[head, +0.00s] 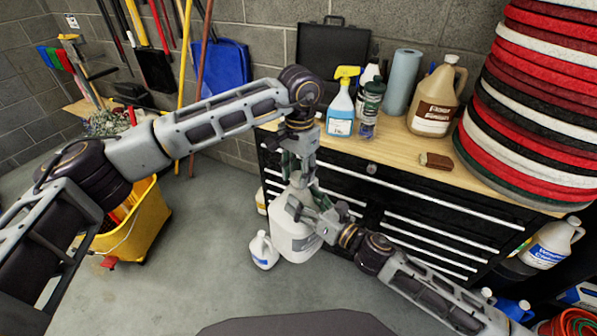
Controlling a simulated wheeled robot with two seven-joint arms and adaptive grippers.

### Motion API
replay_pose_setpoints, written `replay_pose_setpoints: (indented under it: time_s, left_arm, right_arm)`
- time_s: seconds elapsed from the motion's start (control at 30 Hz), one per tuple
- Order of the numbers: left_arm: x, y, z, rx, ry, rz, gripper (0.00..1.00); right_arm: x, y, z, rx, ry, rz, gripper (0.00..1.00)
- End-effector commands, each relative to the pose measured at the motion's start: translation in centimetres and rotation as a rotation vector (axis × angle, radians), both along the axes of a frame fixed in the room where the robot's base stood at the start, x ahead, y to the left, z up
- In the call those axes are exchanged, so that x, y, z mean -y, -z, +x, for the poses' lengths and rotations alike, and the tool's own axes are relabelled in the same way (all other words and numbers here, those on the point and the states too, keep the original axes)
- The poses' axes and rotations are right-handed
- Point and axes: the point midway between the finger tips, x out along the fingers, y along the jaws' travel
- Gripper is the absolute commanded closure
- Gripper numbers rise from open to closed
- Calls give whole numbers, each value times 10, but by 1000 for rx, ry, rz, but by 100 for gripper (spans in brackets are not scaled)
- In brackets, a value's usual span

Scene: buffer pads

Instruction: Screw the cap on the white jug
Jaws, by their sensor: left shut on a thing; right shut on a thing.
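The white jug (298,240) is a large white container with a grey label, in the middle of the head view, in front of the black drawer cabinet. My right gripper (308,209) reaches in from the lower right and is shut on the upper part of the jug; the exact contact is hard to see. My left gripper (298,178) points down right over the jug's top and is shut. The cap is hidden between its fingers at the jug's mouth, and I cannot tell how the cap sits on the neck.
A smaller white jug (263,251) stands on the floor just left. The cabinet's wooden top (390,155) holds a blue spray bottle (341,112), a tan jug (435,105) and a brush (436,161). Stacked red pads (535,110) stand right, a yellow bucket (135,228) left.

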Motion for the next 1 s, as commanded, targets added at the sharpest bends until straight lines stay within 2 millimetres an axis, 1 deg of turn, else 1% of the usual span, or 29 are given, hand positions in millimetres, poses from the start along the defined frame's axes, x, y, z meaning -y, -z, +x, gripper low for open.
replay_pose_setpoints:
  time_s: [0.03, 0.23, 0.53, 0.57, 0.6, 0.7, 0.73, 1.0]
  left_arm:
    - [0, -1, 0, 1, 32, -1, 70]
    - [-1, -1, 0, -1, 133, -4, 70]
    - [-1, -1, 0, -2, 143, -5, 70]
    - [-1, -1, 0, -2, 143, -5, 61]
    - [-1, -1, 0, -2, 143, -5, 56]
    - [-1, -1, 0, -2, 143, -5, 43]
    - [-1, -1, 0, -2, 143, -5, 41]
    - [0, 0, 0, -3, 142, -5, 41]
  right_arm:
    - [0, -4, 1, 7, -2, 3, 100]
    - [0, -4, 1, 6, -1, 4, 100]
    - [0, -4, 1, 6, -1, 4, 100]
    - [0, -4, 1, 6, -1, 4, 100]
    - [0, -4, 1, 6, -1, 4, 100]
    - [0, -4, 1, 6, -1, 4, 100]
    - [0, -4, 1, 6, -1, 4, 100]
    - [-1, -4, 0, 7, -1, 4, 100]
